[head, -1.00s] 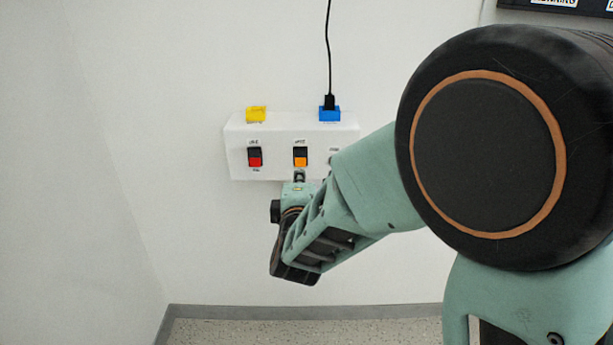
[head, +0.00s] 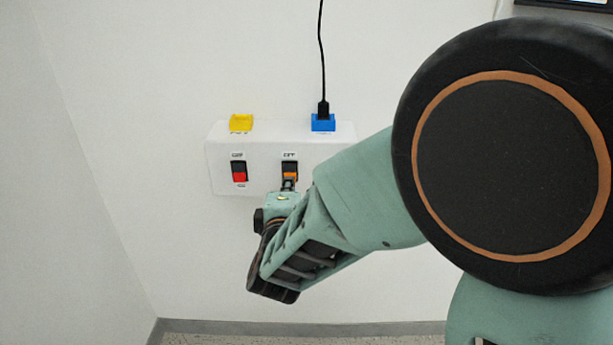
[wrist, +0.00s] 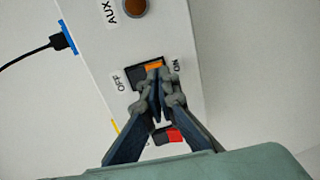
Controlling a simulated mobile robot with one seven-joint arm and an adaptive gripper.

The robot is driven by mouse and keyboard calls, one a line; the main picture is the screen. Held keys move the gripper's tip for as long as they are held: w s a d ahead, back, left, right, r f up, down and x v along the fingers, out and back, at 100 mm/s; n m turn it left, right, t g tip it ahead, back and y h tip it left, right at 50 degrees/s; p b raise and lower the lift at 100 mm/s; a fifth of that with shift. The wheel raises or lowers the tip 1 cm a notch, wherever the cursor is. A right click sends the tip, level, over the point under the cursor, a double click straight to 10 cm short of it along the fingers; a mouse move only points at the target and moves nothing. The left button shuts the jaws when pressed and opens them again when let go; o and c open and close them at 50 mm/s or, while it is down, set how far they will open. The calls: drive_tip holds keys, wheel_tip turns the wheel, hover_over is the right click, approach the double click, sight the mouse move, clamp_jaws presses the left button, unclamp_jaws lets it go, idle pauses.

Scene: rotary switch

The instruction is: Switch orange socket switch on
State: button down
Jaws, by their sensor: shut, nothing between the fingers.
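The orange switch (head: 289,171) is a rocker in a black frame on the front of a white socket box (head: 220,160) on the wall. In the wrist view the orange switch (wrist: 153,67) shows its orange part toward the ON label and its dark part toward the OFF label. My gripper (wrist: 158,76) is shut and empty. Its fingertips overlap the switch's near edge in the wrist view and its lower part in the head view (head: 289,183). I cannot tell whether they touch it.
A red switch (head: 239,173) sits left of the orange one. A yellow socket (head: 241,122) and a blue socket (head: 323,123) with a black plug and cable (head: 322,60) are on top. The wrist view shows a brown round knob (wrist: 134,7) by the AUX label.

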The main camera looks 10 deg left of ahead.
drive_tip(key=shift+w+f+t+b, duration=0.2)
drive_tip(key=shift+w+t+b, duration=0.25)
drive_tip(key=shift+b, duration=0.8)
drive_tip(key=shift+s, duration=0.2)
